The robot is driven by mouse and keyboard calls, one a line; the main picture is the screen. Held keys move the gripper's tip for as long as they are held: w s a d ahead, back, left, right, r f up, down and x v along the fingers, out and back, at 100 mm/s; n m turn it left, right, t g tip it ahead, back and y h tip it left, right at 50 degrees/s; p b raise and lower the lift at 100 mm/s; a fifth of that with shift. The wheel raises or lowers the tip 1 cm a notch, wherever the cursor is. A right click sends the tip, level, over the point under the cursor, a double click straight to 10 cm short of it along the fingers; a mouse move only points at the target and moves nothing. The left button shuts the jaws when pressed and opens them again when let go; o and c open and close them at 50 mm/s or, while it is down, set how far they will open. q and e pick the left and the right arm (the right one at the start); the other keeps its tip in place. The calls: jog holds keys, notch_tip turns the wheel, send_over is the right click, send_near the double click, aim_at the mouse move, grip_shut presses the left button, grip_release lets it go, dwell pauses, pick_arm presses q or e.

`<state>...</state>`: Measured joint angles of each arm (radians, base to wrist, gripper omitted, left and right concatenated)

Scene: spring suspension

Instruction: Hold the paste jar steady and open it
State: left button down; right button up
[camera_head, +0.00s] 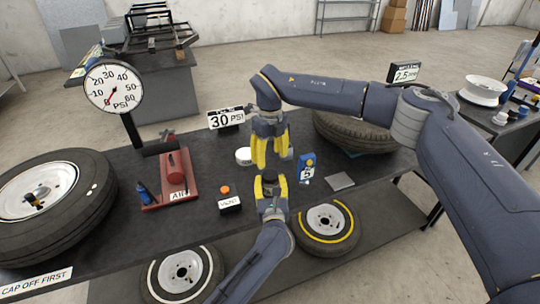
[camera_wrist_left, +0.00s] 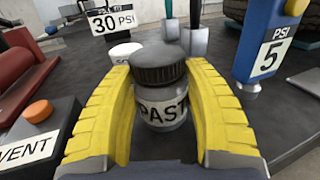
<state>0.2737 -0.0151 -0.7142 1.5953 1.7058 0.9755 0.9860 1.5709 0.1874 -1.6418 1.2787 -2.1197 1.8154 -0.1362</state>
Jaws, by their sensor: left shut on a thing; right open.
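The paste jar (camera_wrist_left: 160,92) has a dark ridged lid (camera_wrist_left: 157,62) and a white label reading "PAST". It stands upright on the dark bench in the left wrist view, with the lid on. My left gripper (camera_head: 271,183) is shut around the jar's sides, one yellow finger on each side. In the head view the jar is mostly hidden between the grippers. My right gripper (camera_head: 270,152) hangs just beyond and above my left one, pointing down, its yellow fingers open. I see nothing between them.
A vent box with an orange button (camera_head: 225,190) stands left of the jar. A white round item (camera_head: 243,156) lies behind it. A blue gauge marked 5 (camera_head: 307,168) is close on the right. A tire (camera_head: 352,132) lies behind right; a red air unit (camera_head: 175,178) is left.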

aim_at(270, 174)
jog(key=m, duration=0.7)
jog(key=shift+m, duration=0.4)
jog(key=m, duration=0.4)
jog(key=shift+m, duration=0.3)
jog(key=m, duration=1)
jog(key=shift+m, duration=0.3)
jog(key=m, duration=0.6)
jog(key=shift+m, duration=0.4)
jog(key=shift+f, duration=3.95)
